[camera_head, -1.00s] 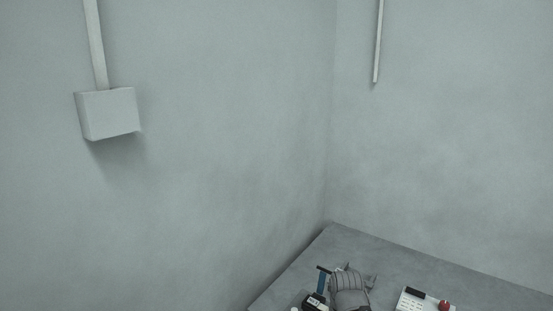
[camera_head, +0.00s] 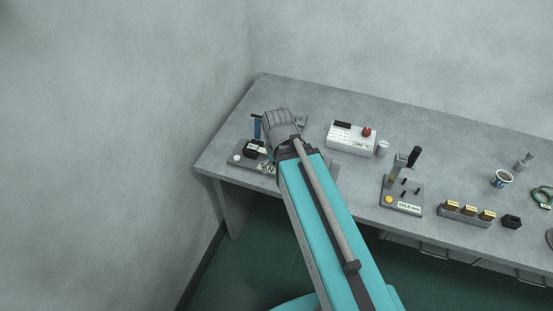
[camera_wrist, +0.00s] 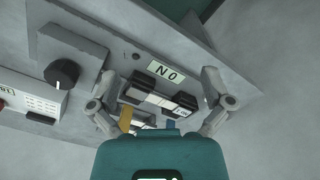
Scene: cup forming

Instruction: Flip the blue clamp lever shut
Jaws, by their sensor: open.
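The blue clamp lever (camera_head: 257,129) stands roughly upright with a dark cross-piece at its top, on the fixture at the table's left end. In the wrist view only a small blue piece, probably the lever (camera_wrist: 171,124), shows just above my teal gripper body. My gripper (camera_wrist: 160,88) is open, its two grey fingers spread on either side of a black block with white labels (camera_wrist: 158,96). I see nothing held. In the head view my arm reaches to the right of the lever, and the fingers are hidden. Whether a finger touches the fixture cannot be told.
A fixture plate with an "N 0" label (camera_wrist: 166,72) lies under the gripper. A grey box with a dark knob (camera_wrist: 62,72) is close to the left finger. A white box with a red button (camera_head: 351,138) stands right of the arm. Several other items line the table's right.

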